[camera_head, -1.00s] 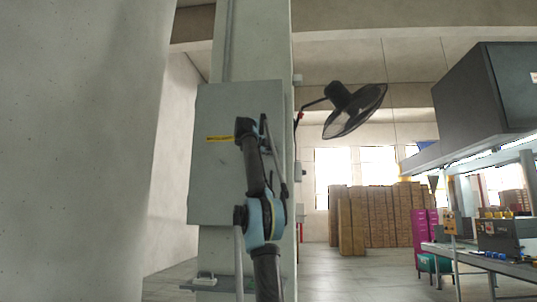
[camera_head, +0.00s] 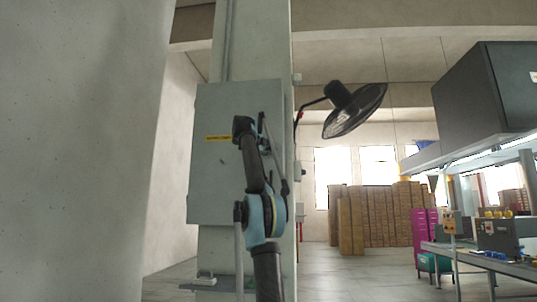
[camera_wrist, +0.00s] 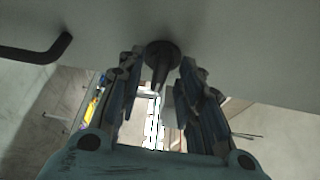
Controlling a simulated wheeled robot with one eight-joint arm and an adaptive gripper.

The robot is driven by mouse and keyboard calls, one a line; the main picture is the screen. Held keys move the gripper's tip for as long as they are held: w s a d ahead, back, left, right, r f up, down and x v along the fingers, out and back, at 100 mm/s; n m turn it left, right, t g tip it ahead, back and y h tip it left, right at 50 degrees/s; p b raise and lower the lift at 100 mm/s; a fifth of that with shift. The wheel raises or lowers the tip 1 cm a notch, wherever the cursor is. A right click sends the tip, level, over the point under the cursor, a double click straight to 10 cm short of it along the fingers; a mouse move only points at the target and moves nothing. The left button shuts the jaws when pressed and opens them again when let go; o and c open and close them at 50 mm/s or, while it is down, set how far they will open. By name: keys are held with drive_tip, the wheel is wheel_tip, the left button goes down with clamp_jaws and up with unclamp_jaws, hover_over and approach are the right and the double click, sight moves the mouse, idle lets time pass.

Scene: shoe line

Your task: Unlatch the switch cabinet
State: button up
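The switch cabinet (camera_head: 209,113) is a grey-green box on the pillar, with its door closed and a yellow label on it. In the wrist view its pale door face (camera_wrist: 235,40) fills the top. A dark latch knob (camera_wrist: 162,54) with a round base and a tapered stem sticks out of it. My gripper (camera_wrist: 159,82) is open, with one finger on each side of the stem; gaps show on both sides. In the head view my arm covers part of the door, and the fingers cannot be made out.
A dark bent handle (camera_wrist: 38,50) sticks in at the left of the wrist view. A black fan (camera_head: 355,108) hangs right of the pillar (camera_head: 257,45). A concrete wall (camera_head: 75,150) stands close on the left. Stacked boxes (camera_head: 375,217) and a workbench (camera_head: 480,262) are farther right.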

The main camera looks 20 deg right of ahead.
drive_tip(key=v, duration=1)
drive_tip(key=shift+s+a, duration=0.1)
idle(0.4)
